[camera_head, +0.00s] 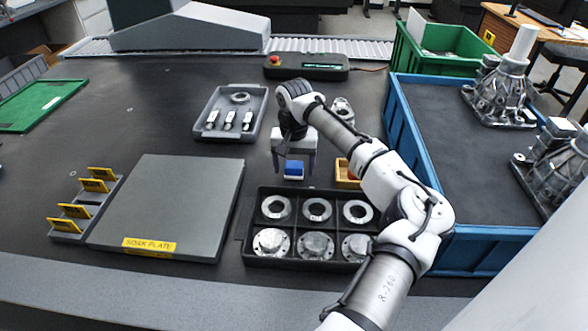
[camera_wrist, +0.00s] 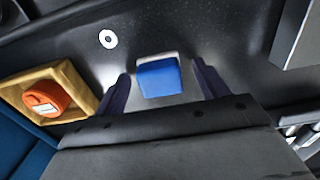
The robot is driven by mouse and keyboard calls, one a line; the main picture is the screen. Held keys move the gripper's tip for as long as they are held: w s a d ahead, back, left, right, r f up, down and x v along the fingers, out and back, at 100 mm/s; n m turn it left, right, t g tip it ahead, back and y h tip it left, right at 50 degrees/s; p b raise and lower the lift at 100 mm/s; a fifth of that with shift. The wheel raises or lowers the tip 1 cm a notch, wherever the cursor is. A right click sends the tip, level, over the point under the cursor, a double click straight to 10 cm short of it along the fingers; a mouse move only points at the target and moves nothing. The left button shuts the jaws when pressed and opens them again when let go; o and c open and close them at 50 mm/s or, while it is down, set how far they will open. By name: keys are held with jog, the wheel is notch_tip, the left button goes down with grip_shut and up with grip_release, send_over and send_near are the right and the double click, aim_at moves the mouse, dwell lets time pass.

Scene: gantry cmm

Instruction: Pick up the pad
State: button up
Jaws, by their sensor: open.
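The pad looks like a small blue block with a white or pale edge (camera_head: 293,169). It sits on the dark table behind the black parts tray, and also shows in the wrist view (camera_wrist: 158,78). My gripper (camera_head: 295,164) is open, with its fingers pointing down at the pad. In the wrist view my gripper (camera_wrist: 163,85) has one dark finger on each side of the pad, with a gap at both sides. Nothing is held. How far the fingertips are above the table is hard to tell.
A small yellow box (camera_wrist: 84,84) holding an orange round item (camera_wrist: 46,98) stands close beside the pad. The black tray (camera_head: 246,213) of metal rings and discs is in front. A grey tray (camera_head: 208,105) lies behind left, and a blue bin (camera_head: 405,125) is at right.

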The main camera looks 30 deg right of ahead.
aim_at(294, 164)
jog(key=shift+f, duration=0.15)
jog(key=c, duration=1.1)
notch_tip(294, 164, up, 10)
jog(key=shift+r, duration=0.1)
jog(key=o, duration=0.4)
jog(key=shift+c, duration=1.4)
